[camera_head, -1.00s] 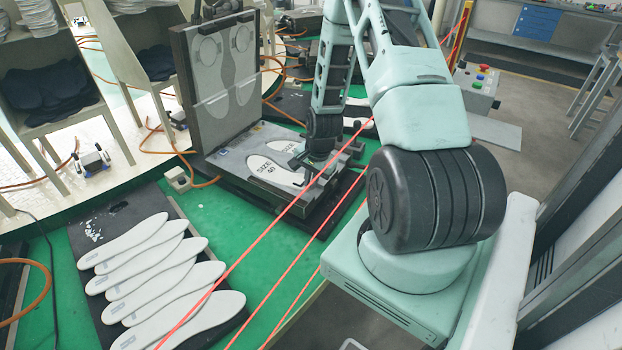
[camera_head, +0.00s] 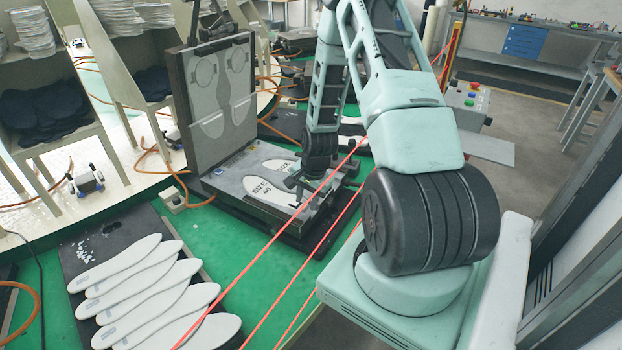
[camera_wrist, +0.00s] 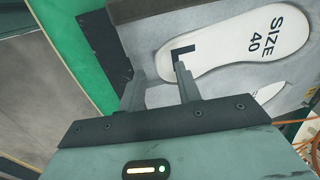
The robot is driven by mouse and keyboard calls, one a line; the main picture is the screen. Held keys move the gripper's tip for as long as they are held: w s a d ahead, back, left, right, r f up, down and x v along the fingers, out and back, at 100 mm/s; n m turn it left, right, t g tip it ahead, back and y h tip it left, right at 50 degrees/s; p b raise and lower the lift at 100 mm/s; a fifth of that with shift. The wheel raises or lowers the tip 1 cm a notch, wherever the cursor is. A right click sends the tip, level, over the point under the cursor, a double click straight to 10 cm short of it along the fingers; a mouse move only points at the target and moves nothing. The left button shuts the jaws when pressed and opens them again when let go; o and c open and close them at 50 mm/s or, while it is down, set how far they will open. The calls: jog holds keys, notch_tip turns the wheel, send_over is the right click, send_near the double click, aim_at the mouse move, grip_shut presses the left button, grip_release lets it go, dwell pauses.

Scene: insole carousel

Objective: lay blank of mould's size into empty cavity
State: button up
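The mould (camera_head: 222,190) stands open, its grey lid (camera_head: 215,90) upright with two sole shapes on it. Its lower half bears two white sole shapes. The nearer one (camera_head: 270,194) reads SIZE 40 and also shows in the wrist view (camera_wrist: 235,42); the farther one (camera_head: 282,165) is partly hidden by my arm. I cannot tell whether either is a laid blank or a bare cavity floor. My gripper (camera_wrist: 158,70) is open, its fingers apart with nothing between them, one tip over the end of the nearer shape. Several pale blanks (camera_head: 150,290) lie overlapping on a dark tray (camera_head: 85,240).
Racks with dark pads (camera_head: 45,115) and white stacks stand at the left. An orange hose (camera_head: 155,165) runs beside the mould. A control box with buttons (camera_head: 470,100) stands behind my arm. Red lines cross the head view.

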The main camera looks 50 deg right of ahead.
notch_tip(320, 180, up, 16)
jog(key=s+b, duration=0.1)
jog(key=s, duration=0.2)
jog(key=shift+d+r, duration=0.15)
jog(key=shift+r, duration=0.05)
dwell(0.4)
jog(key=shift+w, duration=0.1)
